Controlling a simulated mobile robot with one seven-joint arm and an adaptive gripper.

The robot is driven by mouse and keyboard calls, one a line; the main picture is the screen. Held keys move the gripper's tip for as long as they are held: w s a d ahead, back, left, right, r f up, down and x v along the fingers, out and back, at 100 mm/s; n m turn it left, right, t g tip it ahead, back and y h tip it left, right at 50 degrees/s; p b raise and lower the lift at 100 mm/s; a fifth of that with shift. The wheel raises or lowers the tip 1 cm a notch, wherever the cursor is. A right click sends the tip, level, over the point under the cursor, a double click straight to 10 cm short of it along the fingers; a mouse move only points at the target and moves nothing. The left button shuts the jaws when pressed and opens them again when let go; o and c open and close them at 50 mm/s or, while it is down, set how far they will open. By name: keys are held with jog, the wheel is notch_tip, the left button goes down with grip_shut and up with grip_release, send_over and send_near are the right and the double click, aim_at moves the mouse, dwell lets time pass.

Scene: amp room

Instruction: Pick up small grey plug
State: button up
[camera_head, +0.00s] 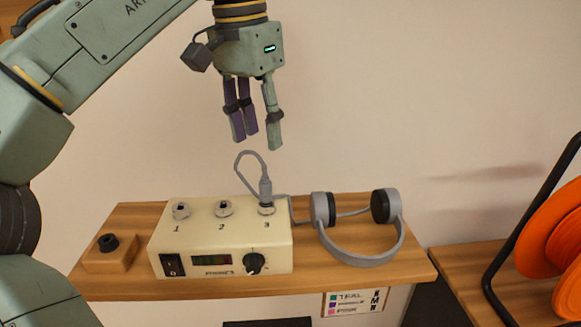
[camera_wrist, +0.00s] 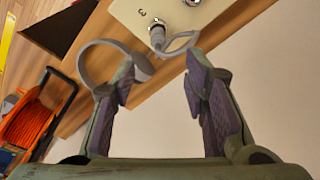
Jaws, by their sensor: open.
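The small grey plug (camera_head: 266,190) stands upright in socket 3 on top of the cream amp box (camera_head: 200,243). Its grey cable loops up above it and runs right to the grey headphones (camera_head: 362,257). My gripper (camera_head: 257,143) is open and empty, pointing down above the plug and apart from it. In the wrist view the plug (camera_wrist: 158,37) shows beyond the open fingers (camera_wrist: 158,87), near the top middle, with its cable loop to the right. The headphones (camera_wrist: 100,62) are partly hidden behind the left finger there.
Sockets 1 (camera_head: 181,210) and 2 (camera_head: 223,209) are empty. A wooden block with a black socket (camera_head: 108,252) sits left of the amp on the wooden shelf (camera_head: 350,283). An orange reel (camera_head: 553,235) on a black frame stands at the right. A plain wall is behind.

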aim_at(264, 177)
notch_tip(264, 177, down, 5)
jog(key=shift+r, duration=0.2)
jog(key=shift+w+d+f+p, duration=0.1)
jog(key=shift+f+p, duration=0.1)
jog(key=shift+f, duration=0.8)
jog(key=shift+d+f+p, duration=0.1)
jog(key=shift+f+p, duration=0.05)
jog(key=shift+f, duration=0.9)
jog(key=shift+w+d+f+p, duration=0.1)
jog(key=shift+f+p, duration=0.1)
jog(key=shift+f, duration=0.8)
jog(key=shift+c, duration=0.3)
grip_shut()
